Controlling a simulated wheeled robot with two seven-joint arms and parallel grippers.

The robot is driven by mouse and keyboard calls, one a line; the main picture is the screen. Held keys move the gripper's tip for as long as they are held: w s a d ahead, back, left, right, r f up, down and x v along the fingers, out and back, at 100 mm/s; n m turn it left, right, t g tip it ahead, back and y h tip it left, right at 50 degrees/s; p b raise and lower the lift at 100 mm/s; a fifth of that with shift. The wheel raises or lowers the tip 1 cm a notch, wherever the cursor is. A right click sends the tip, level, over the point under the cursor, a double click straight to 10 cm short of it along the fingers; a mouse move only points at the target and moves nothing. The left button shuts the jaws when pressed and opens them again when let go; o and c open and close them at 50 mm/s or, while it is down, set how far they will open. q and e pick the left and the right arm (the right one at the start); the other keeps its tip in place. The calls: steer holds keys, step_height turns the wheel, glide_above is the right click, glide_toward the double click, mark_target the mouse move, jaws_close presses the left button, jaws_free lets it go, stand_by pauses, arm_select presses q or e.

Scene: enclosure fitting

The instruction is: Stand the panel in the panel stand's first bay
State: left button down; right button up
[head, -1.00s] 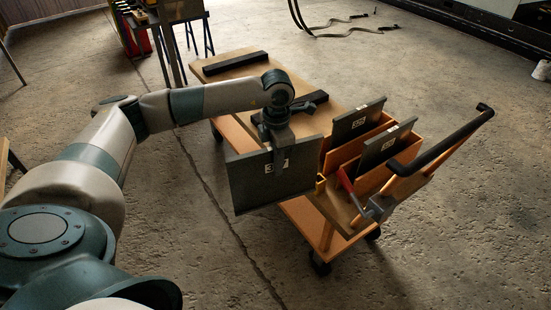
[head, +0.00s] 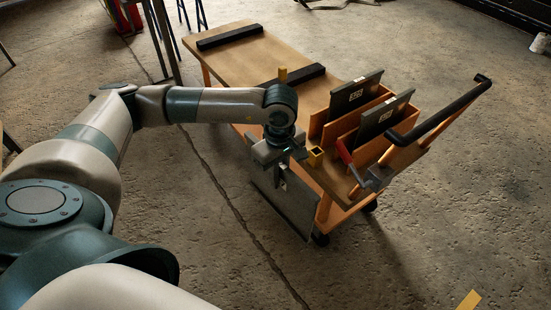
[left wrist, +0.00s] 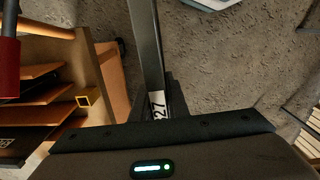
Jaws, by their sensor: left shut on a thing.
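My left gripper (head: 281,165) is shut on a grey panel (head: 295,212), which hangs down from it beside the cart's near side, clear of the cart top. In the left wrist view the panel (left wrist: 148,45) shows nearly edge-on, with a white label partly visible. The wooden panel stand (head: 343,147) is on the cart, to the right of the gripper. Two dark panels with white labels, a rear one (head: 360,92) and a front one (head: 388,118), stand tilted in it. Which bay is the first I cannot tell. My right gripper is not in view.
The wooden cart (head: 240,47) carries two black bars, a far one (head: 233,36) and a nearer one (head: 293,75). Concrete floor is open around the cart.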

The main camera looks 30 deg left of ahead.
mark_target(294, 201)
arm_select(q)
steer(key=s+d+f+m, duration=0.3)
steer(key=s+d+m, duration=0.4)
steer(key=m, duration=0.7)
steer(key=shift+s+d+f, duration=0.15)
steer(key=shift+s+f, duration=0.15)
steer(key=shift+s, duration=0.05)
